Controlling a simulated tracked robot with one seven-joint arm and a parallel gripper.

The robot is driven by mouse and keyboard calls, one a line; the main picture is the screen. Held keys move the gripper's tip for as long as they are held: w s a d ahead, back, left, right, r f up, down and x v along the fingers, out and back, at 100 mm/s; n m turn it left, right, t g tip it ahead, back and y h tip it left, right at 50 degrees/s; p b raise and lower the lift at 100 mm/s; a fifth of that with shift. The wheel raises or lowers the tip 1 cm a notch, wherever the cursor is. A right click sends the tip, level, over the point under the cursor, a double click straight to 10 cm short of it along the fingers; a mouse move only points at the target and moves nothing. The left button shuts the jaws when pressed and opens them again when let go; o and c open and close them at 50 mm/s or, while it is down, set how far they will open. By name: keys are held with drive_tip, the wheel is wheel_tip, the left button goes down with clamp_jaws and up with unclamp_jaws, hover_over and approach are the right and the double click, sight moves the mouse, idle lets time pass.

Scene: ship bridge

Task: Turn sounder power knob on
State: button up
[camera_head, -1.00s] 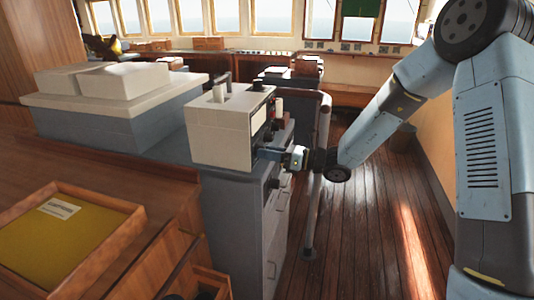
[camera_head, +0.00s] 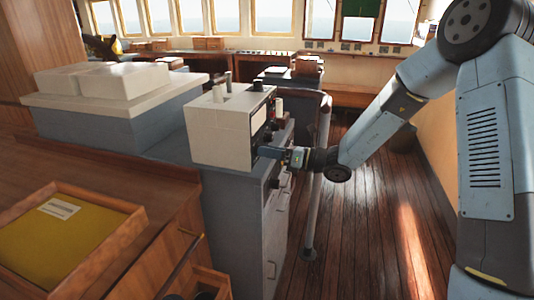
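A cream box-shaped instrument (camera_head: 219,136), which looks like the sounder, stands on a grey cabinet (camera_head: 236,222) near the middle of the view. Its front panel faces right and carries dark round parts, seen at a steep angle. My gripper (camera_head: 264,151) points left at the lower part of this panel, its tips at or very near the panel face. My arm reaches in from the right. The power knob cannot be made out; it may be hidden by the gripper. The fingers are too small and edge-on to show whether they are open or hold anything.
A grey post with a rail (camera_head: 315,190) stands just behind my gripper. The cabinet below has drawers and handles. A wooden tray (camera_head: 133,222) with a yellow sheet lies at lower left. The wooden floor (camera_head: 365,235) on the right is clear.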

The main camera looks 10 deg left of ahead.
drive_tip(key=shift+o, duration=1.2)
drive_tip(key=shift+s, duration=0.1)
drive_tip(key=shift+f, duration=0.1)
drive_tip(key=d, duration=1.3)
drive_tip(key=shift+s+d+f, duration=0.35)
